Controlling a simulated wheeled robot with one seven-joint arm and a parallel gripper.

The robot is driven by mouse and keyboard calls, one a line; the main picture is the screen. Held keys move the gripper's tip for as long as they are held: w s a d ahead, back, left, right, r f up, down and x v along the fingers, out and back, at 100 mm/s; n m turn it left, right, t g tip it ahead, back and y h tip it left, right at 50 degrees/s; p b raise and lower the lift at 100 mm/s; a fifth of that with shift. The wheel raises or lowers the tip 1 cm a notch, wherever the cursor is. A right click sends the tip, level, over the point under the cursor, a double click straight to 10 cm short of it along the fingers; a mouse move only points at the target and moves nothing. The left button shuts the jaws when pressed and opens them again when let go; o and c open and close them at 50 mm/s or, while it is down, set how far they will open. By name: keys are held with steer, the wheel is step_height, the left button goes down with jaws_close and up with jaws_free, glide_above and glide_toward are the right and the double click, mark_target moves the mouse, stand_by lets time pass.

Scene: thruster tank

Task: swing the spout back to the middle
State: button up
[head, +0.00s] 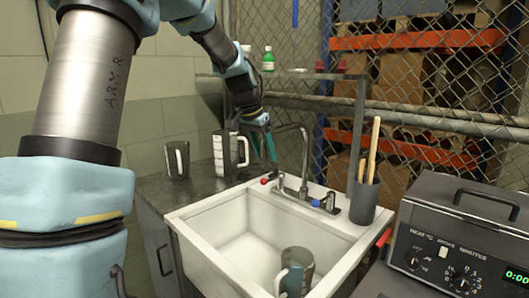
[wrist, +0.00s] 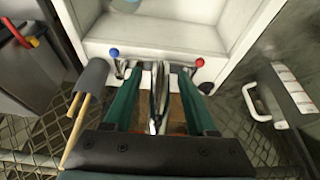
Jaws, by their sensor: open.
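The sink's metal spout (head: 305,150) rises behind the white basin (head: 205,222) and arcs leftward at its top in the head view. A red knob (head: 265,181) and a blue knob (head: 315,203) flank its base. My gripper (head: 267,150) is left of the upright, near the arc's left end, pointing down. In the wrist view my gripper's green fingers (wrist: 160,85) are spread, with the spout (wrist: 156,95) between them. I see no clear contact. The spout's outlet is hard to make out.
A grey holder with wooden sticks (head: 364,201) stands right of the taps. A jug (head: 221,153) and a cup (head: 176,159) stand on the left counter. A mug (head: 298,268) sits in the basin.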

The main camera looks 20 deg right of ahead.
steer(key=b+v, duration=0.2)
steer(key=v, duration=0.8)
steer(key=shift+r, duration=0.35)
steer(key=s+a+f+n+y, duration=0.1)
steer(key=s+a+f+n, duration=0.1)
steer(key=a+f, duration=0.4)
steer(key=s+a+f+n+y, duration=0.1)
steer(key=s+a+f+n, duration=0.15)
steer(key=a+f, duration=0.35)
steer(key=s+a+f+n+y, duration=0.1)
steer(key=s+a+f+n, duration=0.5)
steer(key=s+a+f, duration=0.5)
steer(key=shift+s+a+f+g+y, duration=0.2)
steer(key=shift+s+a+g+y, duration=0.2)
steer(key=shift+s+a, duration=0.55)
